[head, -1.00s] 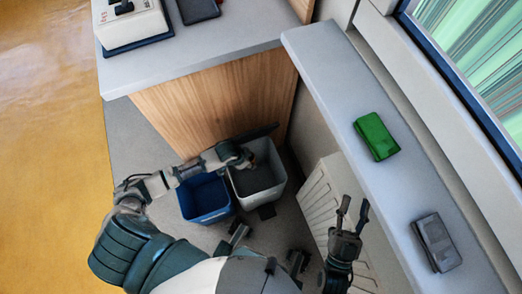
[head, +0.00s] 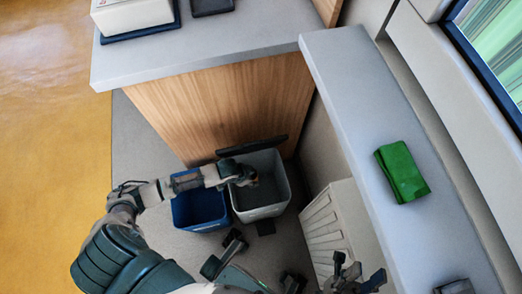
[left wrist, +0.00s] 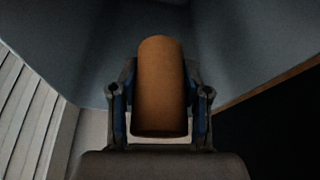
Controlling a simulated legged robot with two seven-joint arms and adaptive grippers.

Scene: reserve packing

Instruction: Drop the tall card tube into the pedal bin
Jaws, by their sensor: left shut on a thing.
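The pedal bin (head: 262,212) is pale grey with a dark interior. Its dark lid (head: 250,146) stands open at the back. My left gripper (head: 248,180) is over the bin's mouth at its left side, pointing down. It is shut on the tall card tube (left wrist: 160,90), a brown cylinder between the two fingers in the left wrist view. The grey bin walls surround the tube in that view. In the head view the tube is mostly hidden by the gripper. My right gripper (head: 359,273) is open and empty at the bottom, by the white ribbed unit.
A blue bin (head: 200,208) stands close on the left of the pedal bin. A wooden cabinet (head: 225,105) with a grey top is behind.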

